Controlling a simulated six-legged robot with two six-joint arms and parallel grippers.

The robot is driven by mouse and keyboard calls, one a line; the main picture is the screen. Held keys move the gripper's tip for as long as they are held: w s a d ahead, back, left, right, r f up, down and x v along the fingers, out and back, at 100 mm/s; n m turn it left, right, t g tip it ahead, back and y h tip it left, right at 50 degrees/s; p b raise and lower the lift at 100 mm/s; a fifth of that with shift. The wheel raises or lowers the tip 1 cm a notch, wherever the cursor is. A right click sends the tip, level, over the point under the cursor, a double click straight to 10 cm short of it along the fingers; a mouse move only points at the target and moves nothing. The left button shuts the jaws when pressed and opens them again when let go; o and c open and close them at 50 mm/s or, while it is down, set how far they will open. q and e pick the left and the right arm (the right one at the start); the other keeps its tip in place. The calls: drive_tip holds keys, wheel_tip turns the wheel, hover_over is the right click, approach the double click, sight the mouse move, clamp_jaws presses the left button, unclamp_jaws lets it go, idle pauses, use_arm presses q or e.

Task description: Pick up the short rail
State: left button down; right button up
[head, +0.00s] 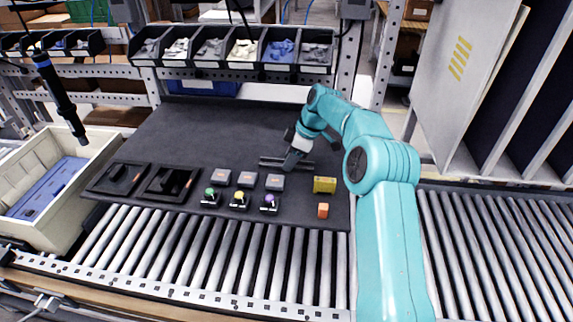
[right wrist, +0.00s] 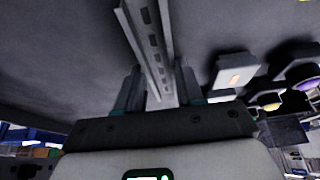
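The short rail (head: 270,162) is a grey slotted metal strip lying on the dark mat (head: 200,125), right of its middle. My right gripper (head: 293,161) is down at the rail and hides part of it in the head view. In the right wrist view the rail (right wrist: 151,40) runs lengthwise between the two fingers of the right gripper (right wrist: 158,88). One finger stands on each side, with a narrow gap that looks to remain. The rail appears to rest on the mat. My left gripper is not in view.
A screwdriver (head: 60,95) hangs at left. The mat's back is clear.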

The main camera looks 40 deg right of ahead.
clamp_jaws()
drive_tip(key=shift+s, duration=0.1)
